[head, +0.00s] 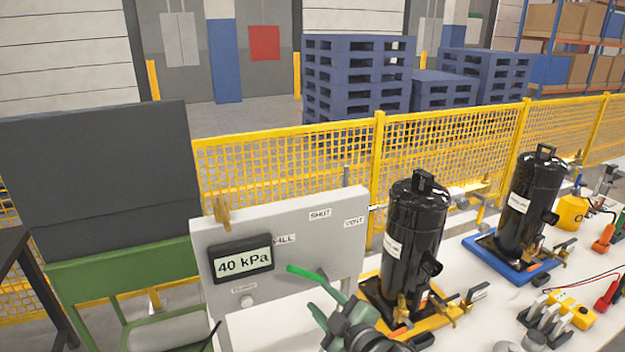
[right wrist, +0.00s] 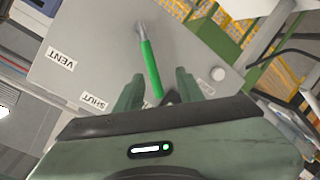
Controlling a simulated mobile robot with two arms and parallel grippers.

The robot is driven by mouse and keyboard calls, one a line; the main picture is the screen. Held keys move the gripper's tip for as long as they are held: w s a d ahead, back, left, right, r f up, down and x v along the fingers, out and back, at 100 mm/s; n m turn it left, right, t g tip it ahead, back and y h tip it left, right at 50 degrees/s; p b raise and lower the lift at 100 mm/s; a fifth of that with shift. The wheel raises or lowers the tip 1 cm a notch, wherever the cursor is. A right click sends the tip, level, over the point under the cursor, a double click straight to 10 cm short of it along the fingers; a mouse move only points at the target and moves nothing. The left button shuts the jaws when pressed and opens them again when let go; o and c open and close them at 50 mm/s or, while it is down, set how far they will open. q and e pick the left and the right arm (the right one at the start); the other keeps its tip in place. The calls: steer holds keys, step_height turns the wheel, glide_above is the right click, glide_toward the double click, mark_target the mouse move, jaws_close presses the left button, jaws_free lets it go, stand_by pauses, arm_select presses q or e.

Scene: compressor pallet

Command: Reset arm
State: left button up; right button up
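A grey panel (head: 340,262) stands on the white bench and carries a gauge (head: 242,262) reading 40 kPa. A valve lever with a green handle (head: 308,273) is at the front of the panel; it also shows in the right wrist view (right wrist: 150,68). My right gripper (head: 336,304) is close to the handle. In the right wrist view its two fingers (right wrist: 160,80) stand apart, with the handle's end between them and visible gaps beside it. My left gripper is in neither view.
A black compressor (head: 412,232) stands on a yellow base right of the panel; another (head: 530,197) stands on a blue base (head: 482,248). Tools and a yellow block (head: 572,311) lie at the right. A yellow mesh fence (head: 285,170) runs behind the bench.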

steer(key=s+d+f+m+g+h, duration=0.2)
steer(key=s+d+f+m+g, duration=0.25)
steer(key=s, duration=0.65)
steer(key=s+d+f+m+g+h, duration=0.2)
steer(key=s+d+f+m+h, duration=0.15)
steer(key=s+d+f, duration=0.55)
steer(key=s+d+f+m+g+h, duration=0.2)
steer(key=s+d+m+g, duration=0.25)
steer(key=s, duration=0.85)
step_height(320, 180, down, 28)
steer(key=s+r+b, duration=0.1)
steer(key=b, duration=0.1)
steer(key=s+d+f+g+b, duration=0.1)
steer(key=s+d+f, duration=0.1)
steer(key=s+f, duration=1.5)
steer(key=shift+s+d+f+g, duration=0.15)
steer(key=shift+d+f+g, duration=0.25)
steer(key=shift+f, duration=0.55)
